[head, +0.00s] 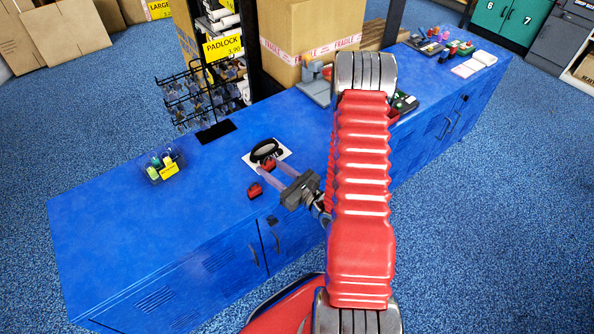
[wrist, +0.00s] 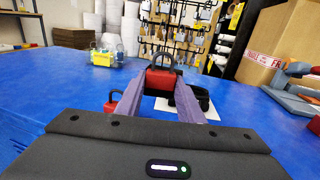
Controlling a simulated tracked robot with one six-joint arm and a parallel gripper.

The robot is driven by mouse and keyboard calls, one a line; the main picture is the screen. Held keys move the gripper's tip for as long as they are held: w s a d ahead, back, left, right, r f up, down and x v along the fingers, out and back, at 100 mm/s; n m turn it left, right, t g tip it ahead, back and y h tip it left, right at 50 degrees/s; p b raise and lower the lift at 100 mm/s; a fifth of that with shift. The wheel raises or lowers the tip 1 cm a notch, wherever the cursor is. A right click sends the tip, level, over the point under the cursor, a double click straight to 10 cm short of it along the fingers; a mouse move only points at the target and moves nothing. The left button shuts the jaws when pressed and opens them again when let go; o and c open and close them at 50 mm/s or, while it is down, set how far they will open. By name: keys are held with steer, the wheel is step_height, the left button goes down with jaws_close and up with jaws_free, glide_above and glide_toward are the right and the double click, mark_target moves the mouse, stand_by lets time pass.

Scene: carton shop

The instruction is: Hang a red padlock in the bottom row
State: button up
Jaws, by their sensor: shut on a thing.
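My gripper (head: 269,168) is shut on a red padlock (wrist: 164,79), with the padlock upright and its dark shackle up between the fingertips in the wrist view. A second red padlock (head: 254,190) sits on the blue counter, left of my gripper; it also shows in the wrist view (wrist: 112,103), partly behind the left finger.
A clear tub (head: 165,166) with a yellow label stands at the left of the blue counter (head: 110,215). A large carton (head: 310,30) and a grey-red tool (head: 315,82) stand at the back.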

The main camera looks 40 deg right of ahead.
steer(key=w+a+r+n+g+y, duration=0.1)
steer(key=a+r+y, duration=0.1)
steer(key=a, duration=0.5)
steer(key=w+a+r+n+y, duration=0.1)
steer(key=w+a+n+y, duration=0.1)
steer(key=a, duration=0.5)
steer(key=shift+a+r+g+y, duration=0.35)
steer(key=shift+a+g+y, duration=0.05)
